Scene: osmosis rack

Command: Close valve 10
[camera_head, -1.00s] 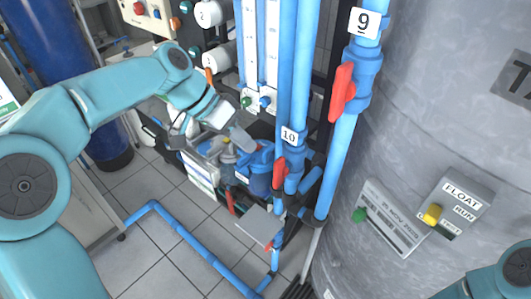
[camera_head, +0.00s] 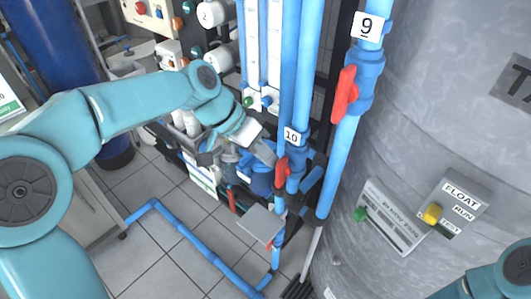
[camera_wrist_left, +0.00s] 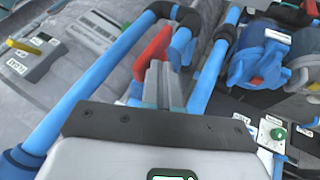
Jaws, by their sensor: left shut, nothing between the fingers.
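Valve 10 has a red lever handle (camera_head: 282,171) on a blue pipe, just below a white label "10" (camera_head: 292,136) in the head view. My left gripper (camera_head: 268,156) is shut and empty, with its fingertips just left of the red handle. In the left wrist view the closed fingers (camera_wrist_left: 158,82) point at the red handle (camera_wrist_left: 153,52), which shows just beyond the tips. I cannot tell whether they touch. Only part of my right arm shows at the lower right; its gripper is out of view.
Valve 9 with a red handle (camera_head: 346,92) is on the pipe to the upper right. Blue pumps and vertical pipes crowd around the gripper. A grey plate (camera_head: 261,225) sits below valve 10.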

